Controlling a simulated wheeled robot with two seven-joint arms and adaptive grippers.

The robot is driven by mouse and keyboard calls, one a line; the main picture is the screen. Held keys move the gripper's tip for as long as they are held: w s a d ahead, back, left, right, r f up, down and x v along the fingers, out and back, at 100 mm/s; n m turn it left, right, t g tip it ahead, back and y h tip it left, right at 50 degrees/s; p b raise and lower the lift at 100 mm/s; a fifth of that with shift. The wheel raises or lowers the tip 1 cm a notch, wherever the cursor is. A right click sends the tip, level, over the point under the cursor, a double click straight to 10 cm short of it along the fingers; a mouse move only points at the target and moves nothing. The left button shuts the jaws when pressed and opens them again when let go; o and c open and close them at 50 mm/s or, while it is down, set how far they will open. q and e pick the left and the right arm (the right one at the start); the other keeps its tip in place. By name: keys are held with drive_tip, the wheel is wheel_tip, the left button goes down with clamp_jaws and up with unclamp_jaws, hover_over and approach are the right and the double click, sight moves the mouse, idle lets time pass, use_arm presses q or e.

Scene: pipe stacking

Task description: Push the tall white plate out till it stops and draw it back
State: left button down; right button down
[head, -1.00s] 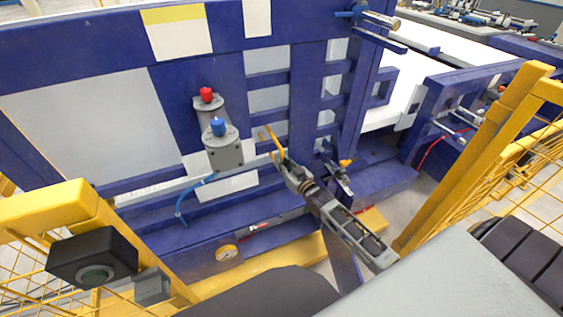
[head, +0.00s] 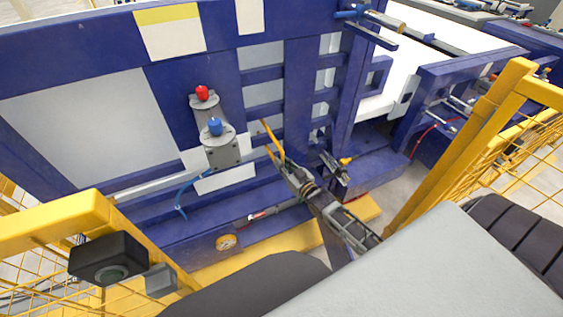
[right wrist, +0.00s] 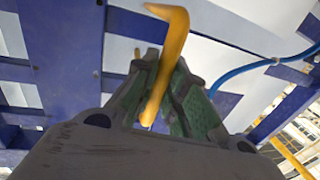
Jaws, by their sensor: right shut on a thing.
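My right gripper (head: 279,160) reaches in front of the blue machine frame. It is shut on a bent yellow handle (head: 271,135). The right wrist view shows the handle (right wrist: 175,45) between the two fingers of the right gripper (right wrist: 164,78), its hooked end rising past the tips. Several white plates show: a large pale panel (head: 95,125) at left and tall pale panel parts (head: 262,93) behind blue crossbars. I cannot tell which plate the handle joins; its far end stands in front of the frame. My left gripper is not in view.
Left of the gripper is a grey cylinder unit with a red cap (head: 202,92) and a blue cap (head: 215,127). Yellow fence posts stand at left (head: 60,220) and right (head: 470,140). A black box (head: 108,258) hangs near the left fence.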

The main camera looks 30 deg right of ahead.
drive_tip(key=shift+s+f, duration=0.15)
drive_tip(key=shift+f, duration=0.05)
drive_tip(key=c, duration=1.7)
unclamp_jaws()
drive_tip(key=shift+o, duration=1.2)
drive_tip(key=shift+s+r, duration=0.2)
drive_tip(key=shift+w, duration=0.15)
drive_tip(key=s+d, duration=0.1)
drive_tip(key=s, duration=1.1)
drive_tip(key=shift+d, duration=0.35)
